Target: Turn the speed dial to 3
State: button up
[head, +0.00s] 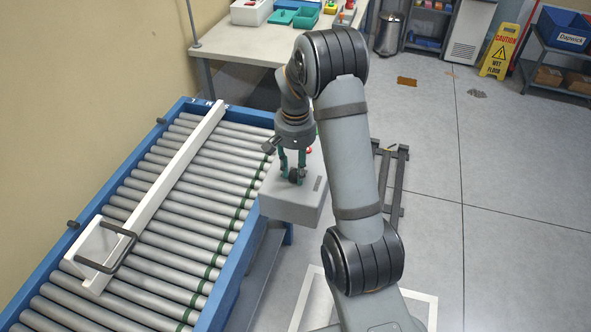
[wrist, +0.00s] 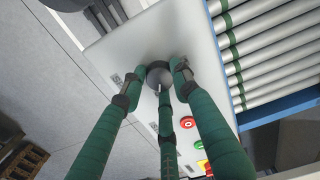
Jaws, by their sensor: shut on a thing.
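The speed dial (wrist: 157,73) is a dark round knob with a small white mark. It sits on the face of a light grey control box (wrist: 108,52), beside the roller conveyor. The box (head: 289,210) shows in the head view too, with the dark dial (head: 296,175) on top. My gripper (wrist: 157,82) has green fingers with dark tips. They are shut around the dial in the wrist view; in the head view my gripper (head: 293,173) reaches down onto the box. The white mark points to the bottom of the wrist view. The fingers hide part of the scale; I cannot read its numbers.
A red button (wrist: 187,122) and other coloured buttons sit near the dial. The blue-framed conveyor (head: 180,210) lies left of the box, with a white bar (head: 165,180) across its rollers. A table (head: 240,42) with trays stands behind. Open floor (head: 500,190) lies to the right.

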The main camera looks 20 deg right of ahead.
aim_at(296, 173)
jog(key=o, duration=1.2)
notch_tip(296, 173, up, 12)
jog(key=shift+r, duration=0.1)
notch_tip(296, 173, down, 12)
jog(key=shift+f, duration=0.1)
dwell(0.6)
dwell(0.4)
